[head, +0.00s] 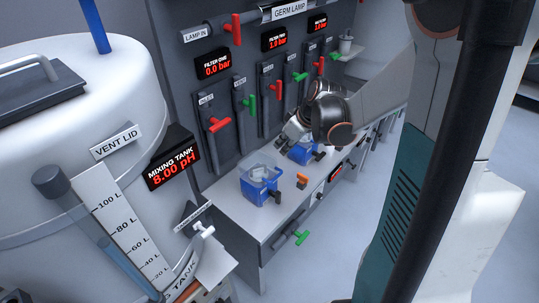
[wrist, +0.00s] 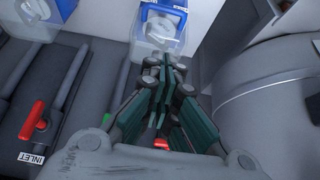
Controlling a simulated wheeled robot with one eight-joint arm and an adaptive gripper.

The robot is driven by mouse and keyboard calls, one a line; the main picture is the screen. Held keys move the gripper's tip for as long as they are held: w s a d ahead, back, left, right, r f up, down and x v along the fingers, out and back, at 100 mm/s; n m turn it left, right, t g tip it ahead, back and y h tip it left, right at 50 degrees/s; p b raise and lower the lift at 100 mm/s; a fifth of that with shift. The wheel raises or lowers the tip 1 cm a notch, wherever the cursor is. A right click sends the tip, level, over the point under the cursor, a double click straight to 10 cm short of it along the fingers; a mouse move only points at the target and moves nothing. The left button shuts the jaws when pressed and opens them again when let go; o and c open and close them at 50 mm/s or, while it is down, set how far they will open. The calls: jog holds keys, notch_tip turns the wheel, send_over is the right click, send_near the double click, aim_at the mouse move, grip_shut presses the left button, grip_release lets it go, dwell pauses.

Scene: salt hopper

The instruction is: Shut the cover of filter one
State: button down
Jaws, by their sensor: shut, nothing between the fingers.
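Filter one is the blue housing (head: 254,189) on the pale bench, below the display reading FILTER ONE 0.0 bar (head: 213,66). Its clear cover (head: 262,166) appears raised at the back, so the housing looks open at the top. My gripper (head: 283,143) is above and behind it, to the right in the head view, apart from the housing. In the wrist view my gripper (wrist: 168,66) is shut and empty, its fingertips close in front of a blue housing (wrist: 166,20) with a pale, clear part, probably filter one. Contact cannot be judged there.
A second blue filter (head: 303,153) stands farther right, partly under my arm. The wall panel carries red handles (head: 219,125) and green handles (head: 252,105). The white mixing tank (head: 60,150) stands at left. An orange piece (head: 301,181) sits near the bench front.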

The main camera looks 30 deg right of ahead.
jog(key=b, duration=0.3)
send_over(277, 178)
jog(key=w, duration=0.3)
jog(key=f, duration=0.8)
jog(key=shift+s+a+f, duration=0.25)
jog(key=shift+a+f, duration=0.1)
jog(key=shift+a, duration=0.05)
jog(key=shift+s+d+f+b, duration=0.1)
jog(key=shift+s+f+b, duration=0.15)
jog(key=shift+f, duration=0.3)
jog(key=shift+s+d+f+b, duration=0.1)
jog(key=shift+s+f+b, duration=0.15)
jog(key=shift+f, duration=0.25)
jog(key=shift+s+f, duration=0.15)
jog(key=shift+f, duration=0.45)
jog(key=shift+s+d+f+b, duration=0.15)
jog(key=shift+s+f+b, duration=0.15)
jog(key=shift+f+b, duration=0.25)
jog(key=shift+s+d+f+b, duration=0.1)
jog(key=shift+s+f+b, duration=0.2)
jog(key=shift+f+b, duration=0.2)
jog(key=shift+r, duration=0.15)
